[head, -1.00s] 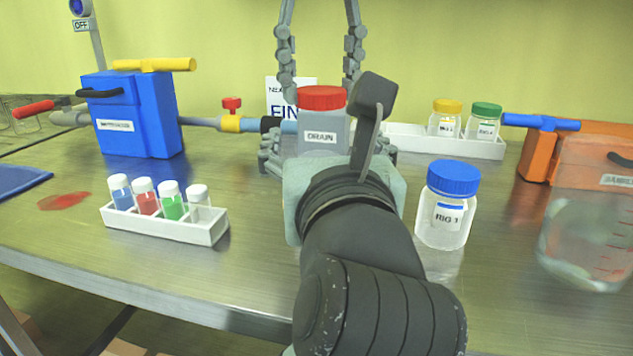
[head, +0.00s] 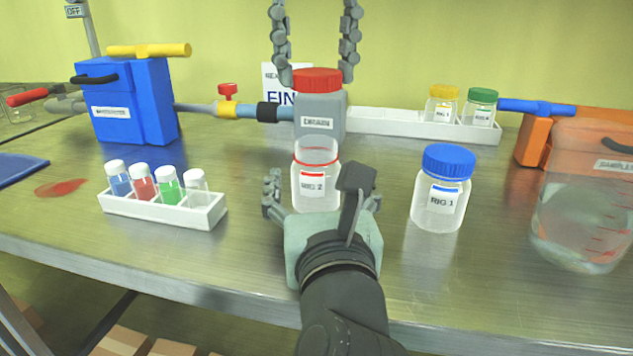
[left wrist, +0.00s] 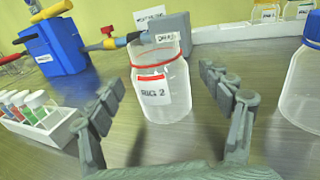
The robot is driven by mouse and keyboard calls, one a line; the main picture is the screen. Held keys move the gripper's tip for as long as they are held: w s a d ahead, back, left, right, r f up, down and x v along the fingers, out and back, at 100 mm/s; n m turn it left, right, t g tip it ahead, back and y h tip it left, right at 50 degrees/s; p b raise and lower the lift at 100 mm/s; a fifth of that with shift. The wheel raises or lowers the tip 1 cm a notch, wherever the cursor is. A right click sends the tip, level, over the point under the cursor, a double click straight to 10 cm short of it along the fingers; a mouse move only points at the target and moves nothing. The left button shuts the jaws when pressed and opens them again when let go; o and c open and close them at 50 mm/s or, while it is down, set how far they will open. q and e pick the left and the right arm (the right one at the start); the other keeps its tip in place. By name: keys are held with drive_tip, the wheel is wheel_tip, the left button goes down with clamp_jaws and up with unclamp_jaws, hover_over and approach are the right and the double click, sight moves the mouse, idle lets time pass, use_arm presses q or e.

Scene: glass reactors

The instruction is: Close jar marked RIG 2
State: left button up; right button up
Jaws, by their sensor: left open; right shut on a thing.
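The RIG 2 jar (head: 316,188) is clear and stands upright on the bench, with an open mouth and a red ring round its neck. It also shows in the left wrist view (left wrist: 162,88). My left gripper (head: 318,200) is open on the near side of the jar. In the left wrist view its fingers (left wrist: 160,105) lie to either side of the jar's lower part, apart from it. A red lid (head: 317,80) is between the fingers of my right gripper (head: 315,72), behind and above the jar. The right gripper is shut on this lid; its palm is out of frame.
The grey DRAIN box (head: 319,117) stands behind the jar. The RIG 1 jar (head: 441,195) with a blue lid stands to the right, near a clear sample vessel (head: 585,220). A white vial rack (head: 165,211) is at left. The bench's front middle holds my left arm.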

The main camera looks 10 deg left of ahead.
use_arm(q)
drive_tip(key=x, duration=0.6)
drive_tip(key=shift+w, duration=0.1)
clamp_jaws()
idle(0.5)
